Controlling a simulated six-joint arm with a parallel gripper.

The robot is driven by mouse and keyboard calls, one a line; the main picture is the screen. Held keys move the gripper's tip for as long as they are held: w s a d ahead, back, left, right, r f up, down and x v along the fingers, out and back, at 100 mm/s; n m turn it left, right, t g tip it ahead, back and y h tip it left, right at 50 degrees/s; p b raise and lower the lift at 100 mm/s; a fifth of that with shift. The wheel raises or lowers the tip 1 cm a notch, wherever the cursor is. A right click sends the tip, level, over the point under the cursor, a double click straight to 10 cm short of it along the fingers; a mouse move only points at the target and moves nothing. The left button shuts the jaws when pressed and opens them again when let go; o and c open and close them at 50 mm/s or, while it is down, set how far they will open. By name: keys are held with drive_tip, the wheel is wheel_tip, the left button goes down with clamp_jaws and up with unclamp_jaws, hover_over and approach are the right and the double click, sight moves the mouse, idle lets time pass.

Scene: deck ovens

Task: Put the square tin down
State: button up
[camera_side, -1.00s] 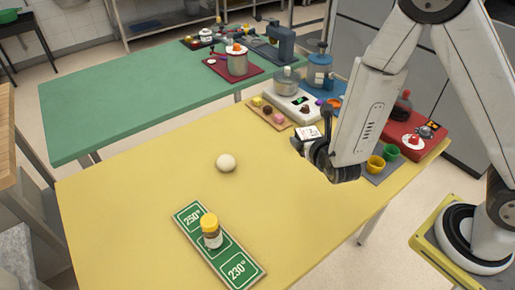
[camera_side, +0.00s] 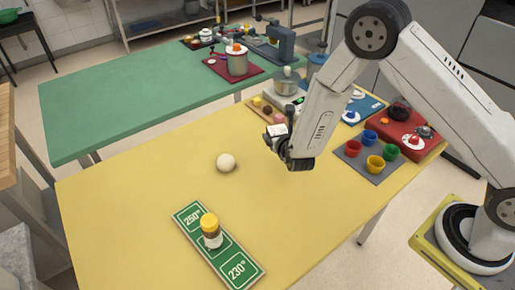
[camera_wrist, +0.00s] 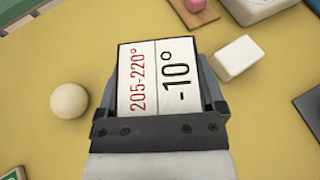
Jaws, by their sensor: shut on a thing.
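The square tin (camera_wrist: 160,75) has a white top marked "205-220°" in red and "-10°" in black. In the side view its small white top (camera_side: 277,130) shows at the end of my arm, over the yellow table (camera_side: 130,200). My gripper (camera_wrist: 160,95) is shut on the tin, with a finger on either side of it. In the side view my gripper (camera_side: 285,152) is right of the pale ball (camera_side: 226,162). The tin's underside is hidden, so I cannot tell its height above the table.
A white block (camera_wrist: 238,58) lies close right of the tin in the wrist view. Coloured cups (camera_side: 375,163) stand on a grey mat at right. The table between ball and board is clear.

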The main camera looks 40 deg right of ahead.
sight(270, 154)
drive_tip(key=shift+w+a+f, duration=0.1)
drive_tip(key=shift+w+f, duration=1.2)
drive_tip(key=shift+f, duration=0.2)
drive_tip(key=shift+w+f, duration=0.25)
drive_tip(key=shift+f, duration=1.6)
drive_tip(key=shift+f, duration=0.15)
drive_tip(key=o, duration=1.2)
drive_tip(key=shift+c, duration=0.2)
drive_tip(key=shift+s+r, duration=0.1)
drive_tip(key=shift+r, duration=0.1)
drive_tip(key=shift+v, duration=5.95)
